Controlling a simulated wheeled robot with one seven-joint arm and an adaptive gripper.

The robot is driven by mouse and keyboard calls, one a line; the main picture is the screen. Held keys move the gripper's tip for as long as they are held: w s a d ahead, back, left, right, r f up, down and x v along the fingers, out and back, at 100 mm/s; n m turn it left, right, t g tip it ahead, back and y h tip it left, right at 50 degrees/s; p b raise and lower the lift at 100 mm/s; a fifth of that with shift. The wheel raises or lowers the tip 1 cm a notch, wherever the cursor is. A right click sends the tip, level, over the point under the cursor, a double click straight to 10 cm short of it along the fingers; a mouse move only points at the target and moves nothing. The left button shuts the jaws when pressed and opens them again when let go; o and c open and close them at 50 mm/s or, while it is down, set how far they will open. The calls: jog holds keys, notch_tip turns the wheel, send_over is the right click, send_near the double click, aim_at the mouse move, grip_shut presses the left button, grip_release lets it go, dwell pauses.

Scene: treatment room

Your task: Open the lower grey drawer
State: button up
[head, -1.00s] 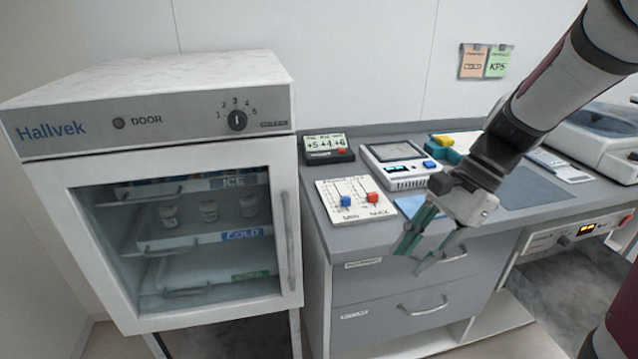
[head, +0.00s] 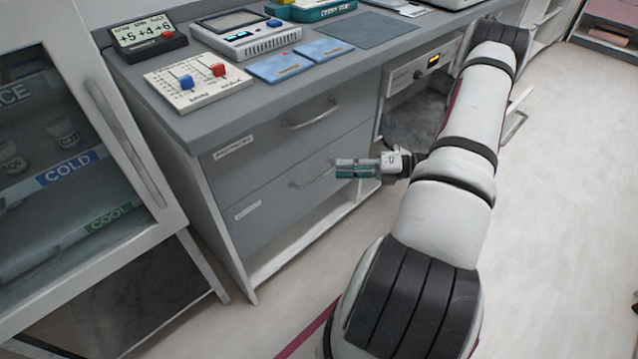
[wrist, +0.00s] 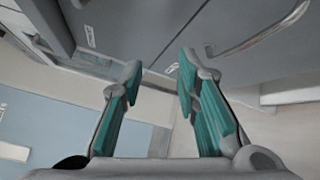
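The lower grey drawer (head: 275,207) is shut, flush in the cabinet under the counter. Its curved metal handle (head: 312,178) is partly covered by my gripper in the head view. The upper grey drawer (head: 265,140) above it is also shut. My gripper (head: 340,168) is in front of the lower drawer, near the right end of its handle, with its teal-padded fingers pointing left. In the wrist view my gripper (wrist: 160,85) is open and empty between the fingers. A metal handle (wrist: 265,32) shows at the upper right there, outside the fingers.
A glass-door fridge (head: 110,130) stands left of the cabinet. The counter (head: 190,125) above holds a slider panel (head: 198,82), a display box and blue packets. An open shelf (head: 300,240) lies below the drawers. The floor (head: 560,200) at right is clear.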

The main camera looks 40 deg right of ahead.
aim_at(321, 176)
jog(key=s+d+f+m+t+h+b, duration=0.1)
jog(key=s+d+f+m+t+h, duration=0.1)
jog(key=f+m+t, duration=0.3)
jog(key=s+d+f+m+h+b, duration=0.2)
jog(key=d+f+m, duration=0.1)
jog(key=f, duration=0.4)
jog(key=b+x, duration=0.1)
jog(key=x, duration=1.3)
jog(key=shift+r, duration=0.15)
grip_shut()
